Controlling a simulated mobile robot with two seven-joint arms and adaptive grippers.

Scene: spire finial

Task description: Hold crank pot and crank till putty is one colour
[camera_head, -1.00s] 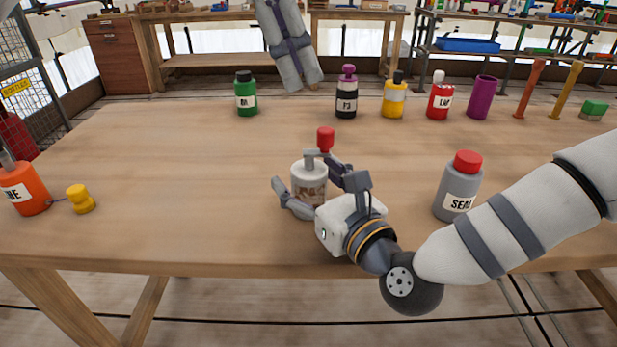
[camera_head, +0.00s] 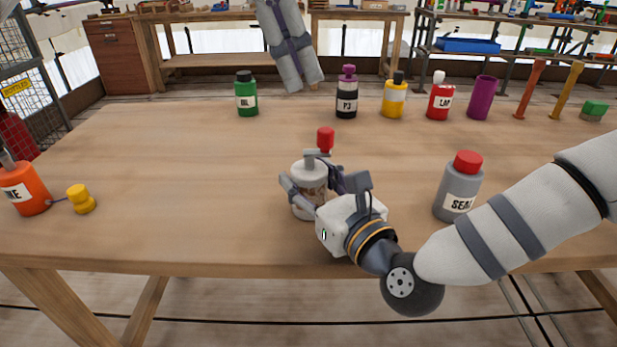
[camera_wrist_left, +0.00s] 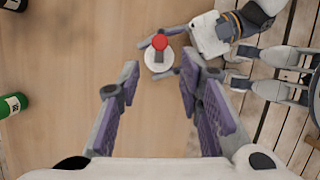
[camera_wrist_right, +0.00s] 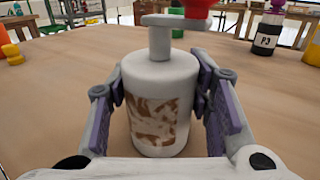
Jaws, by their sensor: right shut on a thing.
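The crank pot (camera_head: 308,205) is a white cylinder standing upright near the front middle of the table. My right gripper (camera_head: 314,183) is shut around its sides. In the right wrist view the pot (camera_wrist_right: 155,75) has a window showing putty (camera_wrist_right: 157,120) in mottled brown and white, not one colour. A grey crank (camera_wrist_right: 160,35) with a red knob (camera_head: 325,139) sits on top; from above the knob (camera_wrist_left: 160,42) lies over the lid. My left gripper (camera_wrist_left: 158,75) is open and empty, above the table and apart from the pot, its fingers widely spread.
A grey bottle with red cap (camera_head: 458,187) stands right of the pot. An orange bottle (camera_head: 25,190) and yellow knob-shaped piece (camera_head: 81,199) are at left. A green bottle (camera_head: 246,95) and several other bottles line the back. The table (camera_head: 180,160) between is clear.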

